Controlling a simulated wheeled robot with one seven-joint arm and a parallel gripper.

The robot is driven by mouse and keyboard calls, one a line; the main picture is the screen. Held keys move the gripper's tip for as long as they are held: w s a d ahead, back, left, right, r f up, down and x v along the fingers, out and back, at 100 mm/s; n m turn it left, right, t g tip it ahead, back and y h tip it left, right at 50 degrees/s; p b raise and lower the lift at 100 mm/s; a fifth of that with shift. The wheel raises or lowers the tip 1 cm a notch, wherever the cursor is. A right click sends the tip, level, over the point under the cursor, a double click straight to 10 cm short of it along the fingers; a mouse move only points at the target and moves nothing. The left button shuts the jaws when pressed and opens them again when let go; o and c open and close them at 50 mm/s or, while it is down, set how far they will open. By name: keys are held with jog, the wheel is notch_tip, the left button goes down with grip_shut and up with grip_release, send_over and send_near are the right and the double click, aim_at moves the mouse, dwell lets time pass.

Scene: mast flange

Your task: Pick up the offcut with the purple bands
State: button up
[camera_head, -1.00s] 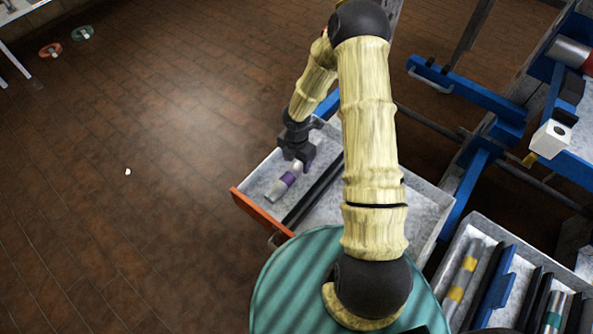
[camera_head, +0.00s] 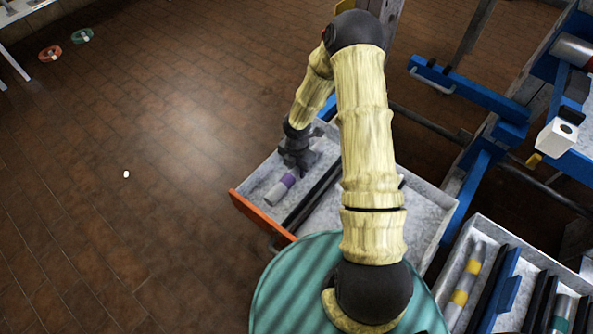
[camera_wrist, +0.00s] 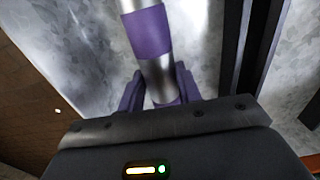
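The offcut with purple bands (camera_head: 281,189) is a silver tube lying in the left compartment of the pulled-out drawer (camera_head: 262,221). My gripper (camera_head: 297,164) is down at its far end and hides that end in the head view. In the wrist view, the offcut (camera_wrist: 148,32) runs up from between the two fingers of my gripper (camera_wrist: 161,90), one finger on each side. One purple band is beyond the fingers and another is between them. The fingers look close to the tube, but I cannot tell whether they press on it.
A dark divider (camera_head: 312,193) runs beside the offcut. A grey tray (camera_head: 482,226) at the lower right holds a yellow-banded tube (camera_head: 466,275) and a teal-banded tube (camera_head: 558,312). A white block (camera_head: 554,139) sits on the blue rack at right. The brown floor at left is mostly open.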

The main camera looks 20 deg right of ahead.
jog(key=shift+c, duration=1.1)
notch_tip(320, 180, up, 10)
jog(key=p, duration=0.5)
jog(key=r+m, duration=0.1)
jog(key=m, duration=0.5)
notch_tip(320, 180, up, 5)
jog(key=m, duration=1.9)
send_over(297, 168)
jog(key=w, duration=0.2)
jog(key=shift+w+a, duration=0.1)
jog(key=shift+w, duration=0.1)
jog(key=shift+f, duration=0.1)
